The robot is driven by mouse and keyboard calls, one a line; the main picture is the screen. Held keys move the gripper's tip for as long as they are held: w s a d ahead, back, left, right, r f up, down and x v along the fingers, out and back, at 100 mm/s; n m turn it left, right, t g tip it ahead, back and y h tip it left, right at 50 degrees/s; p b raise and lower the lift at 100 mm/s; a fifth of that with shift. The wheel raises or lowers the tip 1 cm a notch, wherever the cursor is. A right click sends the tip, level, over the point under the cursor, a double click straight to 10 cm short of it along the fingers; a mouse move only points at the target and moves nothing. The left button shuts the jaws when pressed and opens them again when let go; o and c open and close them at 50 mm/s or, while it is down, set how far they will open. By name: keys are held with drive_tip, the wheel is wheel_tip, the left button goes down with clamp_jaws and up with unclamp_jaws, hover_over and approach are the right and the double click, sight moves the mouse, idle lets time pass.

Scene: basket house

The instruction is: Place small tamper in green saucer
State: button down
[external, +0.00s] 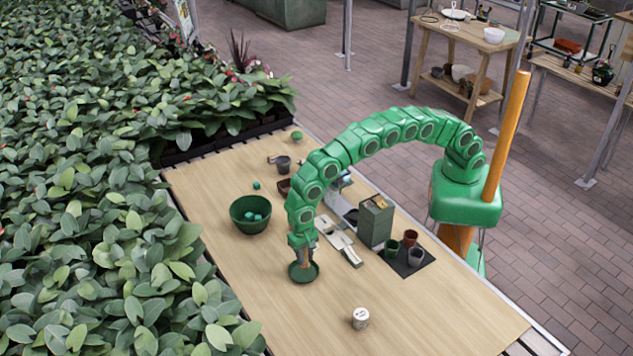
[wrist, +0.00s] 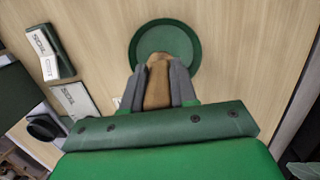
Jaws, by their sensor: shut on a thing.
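The green saucer (external: 313,274) lies on the wooden table under my gripper (external: 303,250). In the wrist view the round green saucer (wrist: 190,38) is at top centre, directly beyond the fingertips. My gripper (wrist: 158,75) is shut on the brown wooden small tamper (wrist: 157,90), which sits between its two grey fingers. The tamper's lower end overlaps the saucer in the wrist view. I cannot tell whether the tamper touches the saucer or hangs just above it.
A green bowl (external: 240,222) with teal pieces stands to the left. A green-grey box (external: 375,224) and a dark mat with small pots (external: 410,239) are to the right. A white cup (external: 360,318) stands in front. The table's front area is otherwise clear.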

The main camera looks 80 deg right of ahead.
drive_tip(key=shift+w+a+f, duration=0.15)
drive_tip(key=shift+a+f, duration=0.05)
drive_tip(key=shift+f, duration=1.55)
drive_tip(key=shift+f, duration=0.1)
drive_tip(key=c, duration=0.9)
unclamp_jaws()
drive_tip(key=r, duration=0.8)
drive_tip(key=w+d+r, duration=0.1)
drive_tip(key=r, duration=0.3)
drive_tip(key=shift+r, duration=0.1)
